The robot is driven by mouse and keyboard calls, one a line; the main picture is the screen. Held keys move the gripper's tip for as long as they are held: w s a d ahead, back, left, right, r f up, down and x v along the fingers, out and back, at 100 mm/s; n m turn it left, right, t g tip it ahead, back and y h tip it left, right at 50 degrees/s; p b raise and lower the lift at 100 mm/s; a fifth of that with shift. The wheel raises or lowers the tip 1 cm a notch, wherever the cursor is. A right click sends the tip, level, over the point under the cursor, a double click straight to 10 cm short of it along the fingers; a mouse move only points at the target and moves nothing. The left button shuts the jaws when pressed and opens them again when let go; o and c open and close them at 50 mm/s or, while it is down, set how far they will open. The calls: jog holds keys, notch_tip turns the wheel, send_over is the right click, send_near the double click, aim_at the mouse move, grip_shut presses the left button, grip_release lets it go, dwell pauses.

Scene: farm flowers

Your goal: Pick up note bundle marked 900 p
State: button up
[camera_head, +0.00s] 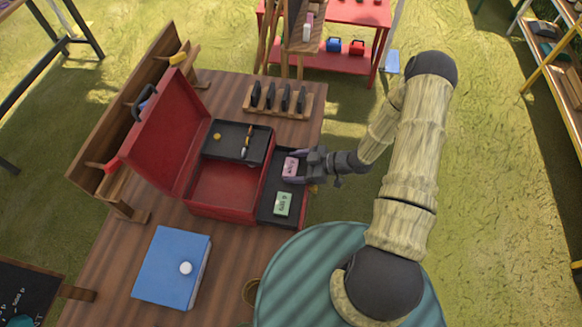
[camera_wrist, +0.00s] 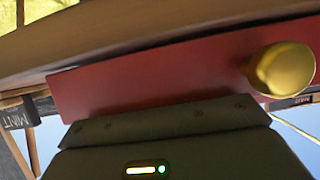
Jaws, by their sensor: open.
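A pink note bundle (camera_head: 290,166) and a green note bundle (camera_head: 283,204) lie in the dark, pulled-out drawer (camera_head: 265,212) on the right side of a red box. Both carry small print that I cannot read with certainty. My gripper (camera_head: 293,168) is open at the pink bundle, with its fingers on either side of it in the head view. I cannot tell whether they touch it. The wrist view shows a red panel and a gold knob (camera_wrist: 282,70) close by; neither bundle shows there.
The red box (camera_head: 222,190) has its lid up and a dark tray (camera_head: 236,140) inside. A rack of dark upright pieces (camera_head: 278,101) stands behind. A blue book-like case (camera_head: 172,267) lies in front, and a round green striped surface (camera_head: 300,275) is at the lower right.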

aim_at(295, 168)
jog(key=c, duration=0.7)
jog(key=shift+c, duration=0.2)
notch_tip(295, 168, up, 10)
jog(key=b, duration=0.1)
dwell(0.3)
